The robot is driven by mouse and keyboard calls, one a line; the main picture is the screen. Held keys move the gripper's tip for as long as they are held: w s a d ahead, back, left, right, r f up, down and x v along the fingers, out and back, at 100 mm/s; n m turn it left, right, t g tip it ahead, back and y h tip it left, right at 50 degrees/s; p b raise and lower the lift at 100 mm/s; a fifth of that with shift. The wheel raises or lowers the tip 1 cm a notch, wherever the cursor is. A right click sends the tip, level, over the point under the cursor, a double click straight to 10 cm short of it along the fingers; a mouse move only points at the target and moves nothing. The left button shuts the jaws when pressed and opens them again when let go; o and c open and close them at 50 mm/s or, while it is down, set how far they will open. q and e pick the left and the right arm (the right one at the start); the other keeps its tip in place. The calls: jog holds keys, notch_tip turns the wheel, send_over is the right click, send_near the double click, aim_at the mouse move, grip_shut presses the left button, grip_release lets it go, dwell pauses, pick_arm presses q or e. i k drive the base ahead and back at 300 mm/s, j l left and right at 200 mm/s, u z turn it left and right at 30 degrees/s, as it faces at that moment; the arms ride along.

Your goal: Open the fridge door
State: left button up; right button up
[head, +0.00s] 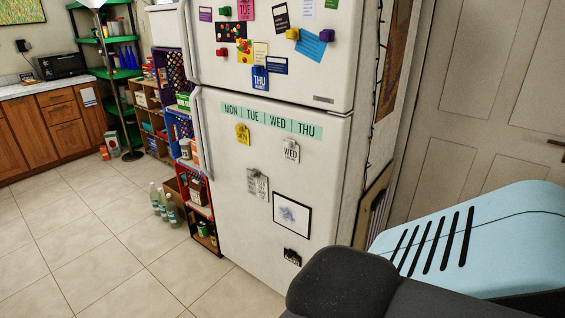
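A white fridge stands in the middle of the head view, with an upper door (330,80) and a larger lower door (235,185). Both doors look shut. A long vertical handle (202,135) runs along the left edge of the lower door. Another handle (188,40) runs along the left edge of the upper door. Magnets and notes cover both doors. Part of my own arm fills the lower right and hides the fridge's bottom right corner. Neither of my grippers shows.
A stack of crates (196,208) with goods stands close to the fridge's left side. Bottles (163,204) stand on the floor beside it. The tiled floor (100,240) at left is clear. A closed door (475,110) is at the right.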

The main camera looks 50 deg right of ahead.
aim_at(301, 214)
jog(key=i+j, duration=0.3)
jog(key=z, duration=2)
jog(key=i+j, duration=0.25)
jog(key=i, duration=0.25)
jog(key=i+j+u, duration=0.1)
jog(key=i+j, duration=0.15)
jog(key=i, duration=0.2)
jog(key=i+j, duration=0.2)
jog(key=i, duration=0.3)
jog(key=i+j+u, duration=0.1)
jog(key=i, duration=0.35)
jog(key=i+j, duration=0.25)
jog(key=i, duration=0.25)
jog(key=u, duration=0.05)
